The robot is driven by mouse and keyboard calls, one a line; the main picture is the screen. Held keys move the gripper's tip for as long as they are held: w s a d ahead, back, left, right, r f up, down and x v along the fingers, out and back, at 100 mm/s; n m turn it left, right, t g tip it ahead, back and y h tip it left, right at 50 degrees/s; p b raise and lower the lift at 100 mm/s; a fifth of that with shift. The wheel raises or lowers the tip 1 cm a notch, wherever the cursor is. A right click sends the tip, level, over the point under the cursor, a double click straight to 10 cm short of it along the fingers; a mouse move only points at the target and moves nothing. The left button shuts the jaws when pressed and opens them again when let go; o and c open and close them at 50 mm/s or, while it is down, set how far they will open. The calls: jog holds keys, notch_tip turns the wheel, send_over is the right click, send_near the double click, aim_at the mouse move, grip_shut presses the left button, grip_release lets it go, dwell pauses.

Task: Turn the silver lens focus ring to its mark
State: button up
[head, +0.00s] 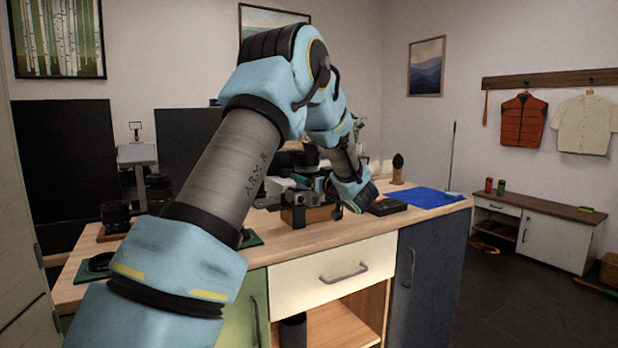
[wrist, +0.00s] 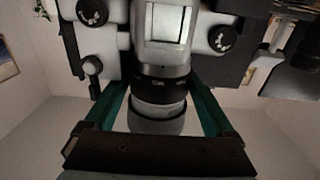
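The camera (head: 298,196) stands on the table, partly hidden behind my arm in the head view. In the wrist view the light camera body (wrist: 120,45) with dark knobs fills the top. Its lens (wrist: 161,85) points toward me, with a black marked band and a silver focus ring (wrist: 158,107) in front of it. My gripper (wrist: 160,88) has one teal finger on each side of the lens. The fingers are spread around it, with a narrow gap seeming to show on both sides. I cannot make out the mark on the ring.
The wooden table (head: 330,247) also carries a blue mat (head: 420,197), a dark flat box (head: 387,207) and dark lenses (head: 116,215) at the left. A brush-like item (head: 397,168) stands behind the gripper. The table's right front is mostly clear.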

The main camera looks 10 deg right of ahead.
jog(key=c, duration=0.8)
jog(key=shift+h+b, duration=0.3)
jog(key=m+h+b, duration=0.2)
jog(key=m+t+h+b, duration=0.1)
jog(key=h, duration=0.1)
jog(key=shift+s+a+f, duration=0.1)
jog(key=shift+a+f, duration=0.15)
jog(key=shift+a, duration=0.05)
jog(key=m+h+b, duration=0.1)
jog(key=h+b, duration=0.1)
jog(key=m+h+b, duration=0.1)
jog(key=b, duration=0.1)
jog(key=shift+a+f+h, duration=0.15)
jog(key=shift+a+h, duration=0.05)
jog(key=shift+h, duration=0.2)
jog(key=m+g+h+b, duration=0.1)
jog(key=m+h+b, duration=0.1)
jog(key=h+b, duration=0.1)
jog(key=shift+a+m, duration=0.15)
jog(key=shift+m, duration=0.15)
jog(key=shift+r+m+g+h+b, duration=0.3)
jog(key=shift+m+h+b, duration=0.2)
jog(key=shift+h+b, duration=0.35)
jog(key=shift+r+h, duration=0.1)
jog(key=shift+h, duration=0.35)
